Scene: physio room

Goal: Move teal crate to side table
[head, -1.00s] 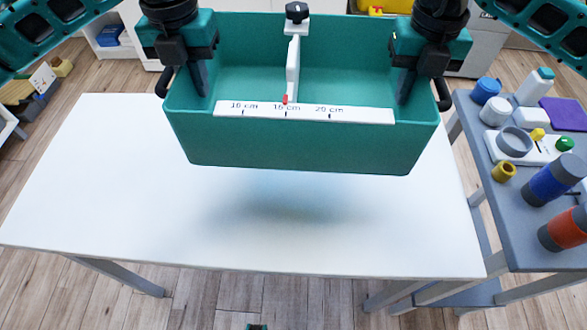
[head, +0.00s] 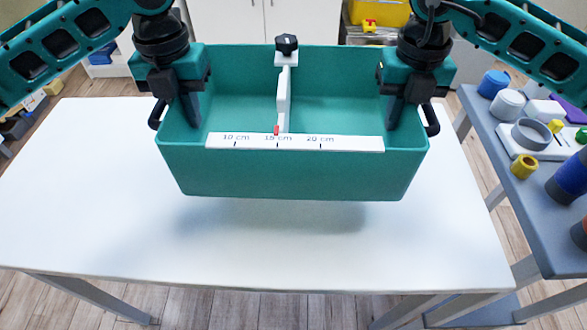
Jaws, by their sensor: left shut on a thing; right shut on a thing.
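The teal crate (head: 290,175) hangs level above the white table (head: 90,215), with its shadow on the tabletop below. A white scale strip marked 10, 15 and 20 cm runs along its near rim, and a white divider with a black knob stands inside. My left gripper (head: 182,112) is shut on the crate's left end, beside the black handle. My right gripper (head: 402,112) is shut on its right end, beside the other handle. The fingertips are partly hidden by the crate walls.
A grey-blue table (head: 540,220) on the right holds bottles, jars, a yellow ring (head: 524,166) and a white board with a grey ring (head: 530,134). The white tabletop around the crate is clear. Cabinets and a yellow bin (head: 378,13) stand behind.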

